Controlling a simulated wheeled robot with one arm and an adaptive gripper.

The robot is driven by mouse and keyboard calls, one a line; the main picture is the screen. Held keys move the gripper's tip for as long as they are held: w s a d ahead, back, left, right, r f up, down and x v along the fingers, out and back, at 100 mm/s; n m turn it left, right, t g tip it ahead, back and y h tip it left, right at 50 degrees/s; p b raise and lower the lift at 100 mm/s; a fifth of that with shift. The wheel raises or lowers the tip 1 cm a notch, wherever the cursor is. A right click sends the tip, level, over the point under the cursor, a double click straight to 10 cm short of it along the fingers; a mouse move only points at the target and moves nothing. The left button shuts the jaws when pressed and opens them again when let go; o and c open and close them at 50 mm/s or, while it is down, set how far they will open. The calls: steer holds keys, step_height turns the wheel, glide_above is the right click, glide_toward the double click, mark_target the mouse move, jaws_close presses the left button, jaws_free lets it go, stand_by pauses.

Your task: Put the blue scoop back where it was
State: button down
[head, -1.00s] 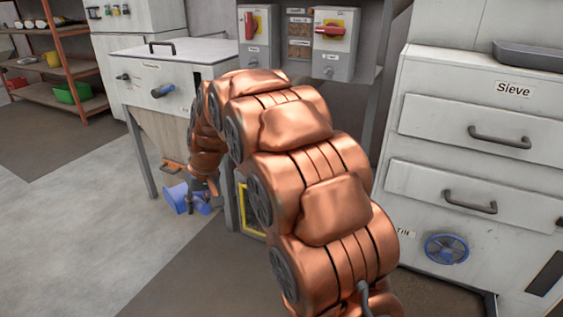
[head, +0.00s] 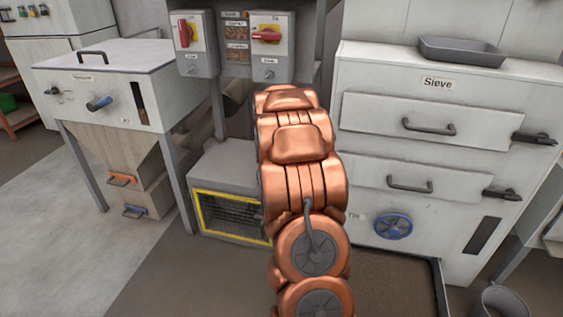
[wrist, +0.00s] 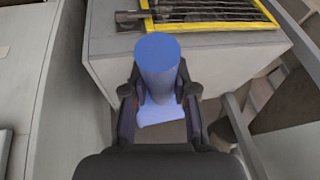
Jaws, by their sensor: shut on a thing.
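The blue scoop (wrist: 157,58) is between the fingers of my gripper (wrist: 159,98) in the wrist view. My gripper is shut on it. A round blue part points up the picture, and a flatter blue part shows below, between the fingers. The scoop is in front of a grey box with a yellow-framed grille (wrist: 215,14); I cannot tell whether they touch. In the head view my copper arm hides both gripper and scoop.
The grey box also shows in the head view (head: 225,160), left of my arm. A hopper cabinet (head: 110,55) stands left, and the Sieve cabinet (head: 385,75) right, with a dark tray (head: 462,50) on top. A bucket (head: 503,303) is at lower right. Floor is clear at lower left.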

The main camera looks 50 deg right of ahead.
steer(key=s+d+f+m, duration=0.1)
steer(key=s+d+m, duration=0.1)
steer(key=s+d, duration=0.3)
steer(key=shift+h, duration=0.4)
steer(key=w+d, duration=0.2)
steer(key=w, duration=0.2)
steer(key=w+d+f+b, duration=0.1)
steer(key=w+d, duration=0.1)
steer(key=w, duration=0.2)
steer(key=w+d, duration=0.3)
steer(key=shift+w+f+b, duration=0.35)
steer(key=shift+w+f, duration=0.05)
steer(key=shift+w+d+b, duration=0.15)
steer(key=shift+w+d, duration=0.3)
steer(key=shift+w, duration=0.3)
steer(key=shift+w+d+b, duration=0.15)
steer(key=shift+w+d, duration=0.25)
steer(key=shift+w, duration=0.35)
steer(key=shift+f+b, duration=0.6)
steer(key=shift+f, duration=1.2)
steer(key=shift+a+f, duration=0.1)
steer(key=shift+f, duration=0.05)
steer(key=c, duration=0.9)
jaws_free()
